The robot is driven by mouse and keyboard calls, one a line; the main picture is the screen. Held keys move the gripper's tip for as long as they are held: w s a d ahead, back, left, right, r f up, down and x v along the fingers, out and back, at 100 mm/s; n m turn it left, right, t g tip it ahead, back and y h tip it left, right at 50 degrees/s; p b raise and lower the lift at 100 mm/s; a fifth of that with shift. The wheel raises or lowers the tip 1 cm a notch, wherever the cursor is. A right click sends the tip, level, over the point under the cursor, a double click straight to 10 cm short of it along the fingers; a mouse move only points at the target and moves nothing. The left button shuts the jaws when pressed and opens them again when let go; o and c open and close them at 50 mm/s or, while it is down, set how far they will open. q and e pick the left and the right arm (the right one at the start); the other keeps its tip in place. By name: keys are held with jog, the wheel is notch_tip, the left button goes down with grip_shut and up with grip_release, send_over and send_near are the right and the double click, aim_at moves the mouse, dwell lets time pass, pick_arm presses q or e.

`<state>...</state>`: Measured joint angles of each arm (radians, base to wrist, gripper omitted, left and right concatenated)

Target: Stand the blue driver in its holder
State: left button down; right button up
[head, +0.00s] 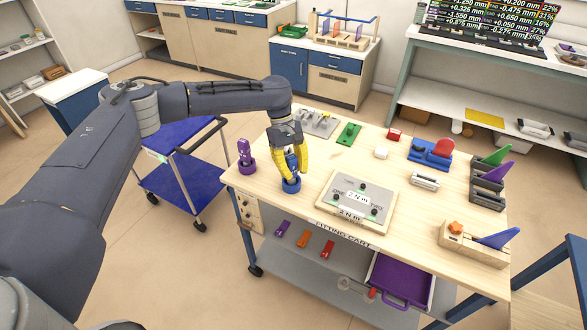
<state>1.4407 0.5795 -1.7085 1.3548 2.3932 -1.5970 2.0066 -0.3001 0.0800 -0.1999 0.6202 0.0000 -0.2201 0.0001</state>
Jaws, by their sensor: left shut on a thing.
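The blue driver (291,161) is upright between the yellow fingers of my left gripper (291,172), which is shut on it. The fingers hide much of the driver. The round blue holder (291,186) stands on the workbench directly below, near the front left edge. The driver's lower end is at or just over the holder; I cannot tell how deep it sits. My right gripper is not in view.
A purple driver (244,150) stands in a purple holder (247,167) just left. A grey torque plate (356,199) lies to the right on the workbench (409,210). Behind are a grey fixture (317,122) and a green block (349,133). A blue cart (180,183) stands left.

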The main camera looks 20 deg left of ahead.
pick_arm(q)
jog(key=shift+f, duration=0.25)
jog(key=c, duration=1)
grip_release()
jog(key=shift+c, duration=0.2)
jog(key=v, duration=1.2)
